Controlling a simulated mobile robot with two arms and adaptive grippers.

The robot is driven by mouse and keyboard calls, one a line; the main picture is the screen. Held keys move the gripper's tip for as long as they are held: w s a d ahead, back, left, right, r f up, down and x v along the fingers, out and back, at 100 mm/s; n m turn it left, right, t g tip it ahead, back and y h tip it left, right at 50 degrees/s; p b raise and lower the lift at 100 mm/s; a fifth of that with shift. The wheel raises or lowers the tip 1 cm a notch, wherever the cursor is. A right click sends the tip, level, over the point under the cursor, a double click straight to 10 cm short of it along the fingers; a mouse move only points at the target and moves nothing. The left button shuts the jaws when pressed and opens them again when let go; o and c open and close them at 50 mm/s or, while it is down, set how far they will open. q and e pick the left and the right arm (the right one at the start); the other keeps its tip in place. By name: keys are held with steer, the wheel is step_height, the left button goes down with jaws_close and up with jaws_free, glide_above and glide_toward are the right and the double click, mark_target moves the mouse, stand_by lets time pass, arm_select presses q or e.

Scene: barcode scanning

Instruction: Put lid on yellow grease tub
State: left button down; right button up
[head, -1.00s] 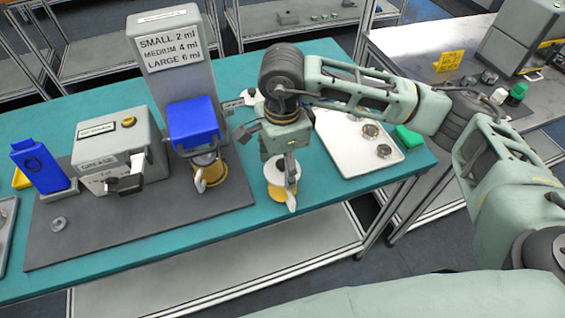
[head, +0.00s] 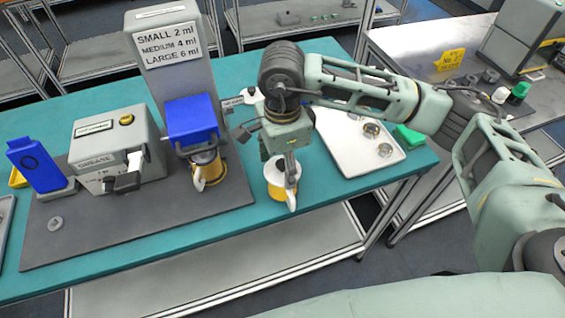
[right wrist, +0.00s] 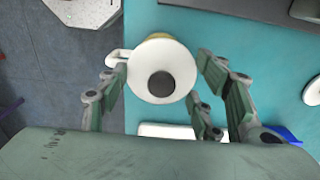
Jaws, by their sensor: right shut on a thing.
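A yellow grease tub (head: 275,194) with a white handle (head: 291,203) stands near the front edge of the teal table. A round white lid (right wrist: 180,62) with a dark centre knob (right wrist: 160,84) is over the tub. A little of the yellow tub (right wrist: 158,36) shows past the lid's edge in the right wrist view. My right gripper (head: 288,166) points down over the tub and is shut on the lid. I cannot tell whether the lid is fully seated. My left gripper is not in view.
Another yellow tub (head: 212,172) stands under the blue-headed dispenser (head: 190,118) to the left. A grease machine (head: 115,155) and a blue stand (head: 38,165) share the dark mat (head: 110,225). A white tray (head: 350,158) with round metal parts lies right of my gripper.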

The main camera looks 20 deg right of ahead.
steer(key=shift+f, duration=0.1)
stand_by(0.3)
steer(key=o, duration=1)
steer(key=shift+o, duration=0.2)
steer(key=o, duration=0.4)
steer(key=shift+o, duration=0.2)
steer(key=shift+r+p, duration=0.75)
steer(key=shift+r, duration=2.3)
